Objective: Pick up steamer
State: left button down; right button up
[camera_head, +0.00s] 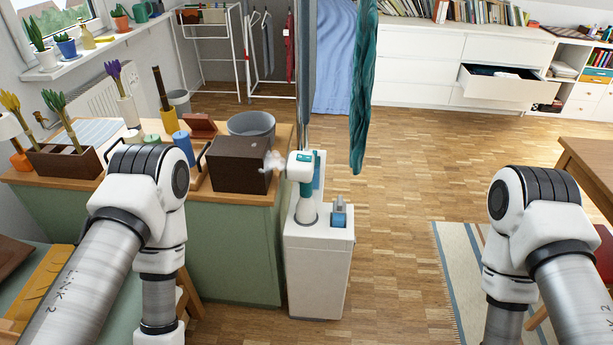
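The steamer (306,206) is a white handheld device with a teal-trimmed head. It stands upright on top of a narrow white cabinet (318,262) near the middle of the view. A small pale puff that looks like steam shows to the left of its head. A small blue-grey item (339,214) stands beside it on the right. My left arm is left of the cabinet and my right arm is far to its right. Both arms run down out of the frame, and neither gripper shows. Neither arm touches the steamer.
A wood-topped green counter (238,250) adjoins the cabinet on the left, with a dark brown box (240,165) and a grey bucket (252,127) close by. A teal cloth (362,95) hangs behind the cabinet. An open drawer (505,84) shows at the back right. The floor right of the cabinet is clear.

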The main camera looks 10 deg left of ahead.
aim_at(295, 170)
jog(key=i+j+z, duration=0.15)
jog(key=j, duration=0.2)
jog(key=i+j+z, duration=0.35)
jog(key=j, duration=0.4)
jog(key=i+l+u, duration=0.15)
jog(key=l+u, duration=0.55)
jog(key=i+l+u, duration=0.1)
jog(key=l+u, duration=0.25)
